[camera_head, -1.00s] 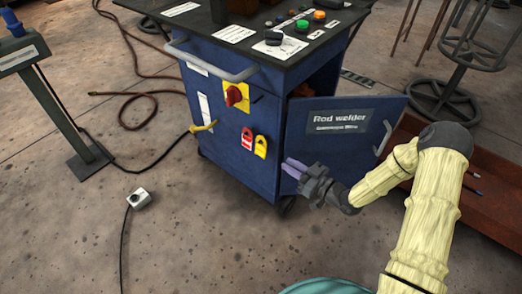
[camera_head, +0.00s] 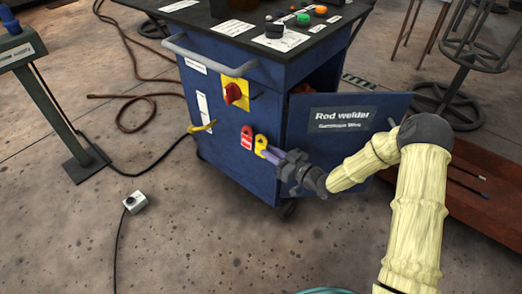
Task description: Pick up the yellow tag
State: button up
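The yellow tag (camera_head: 260,141) hangs on the side of the blue welder cabinet (camera_head: 225,118), just right of a red tag (camera_head: 247,137). My gripper (camera_head: 266,151) is at the yellow tag from the lower right, its purplish fingers overlapping the tag's lower part in the picture. The upper part of the tag still shows. I cannot tell whether the fingers touch it or are closed around it.
The cabinet door (camera_head: 340,130), labelled "Rod welder", stands open behind my arm. A red rotary switch (camera_head: 234,93) on a yellow plate sits above the tags. A small grey box (camera_head: 135,202) with a cable lies on the floor.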

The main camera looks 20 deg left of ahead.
jog(key=shift+x, duration=0.85)
grip_shut()
jog(key=shift+r, duration=0.15)
jog(key=s+a+p, duration=0.3)
jog(key=s, duration=0.5)
jog(key=s+a+p, duration=0.3)
jog(key=s+a, duration=0.1)
jog(key=s, duration=0.4)
jog(key=shift+s+r, duration=0.15)
jog(key=shift+s, duration=0.15)
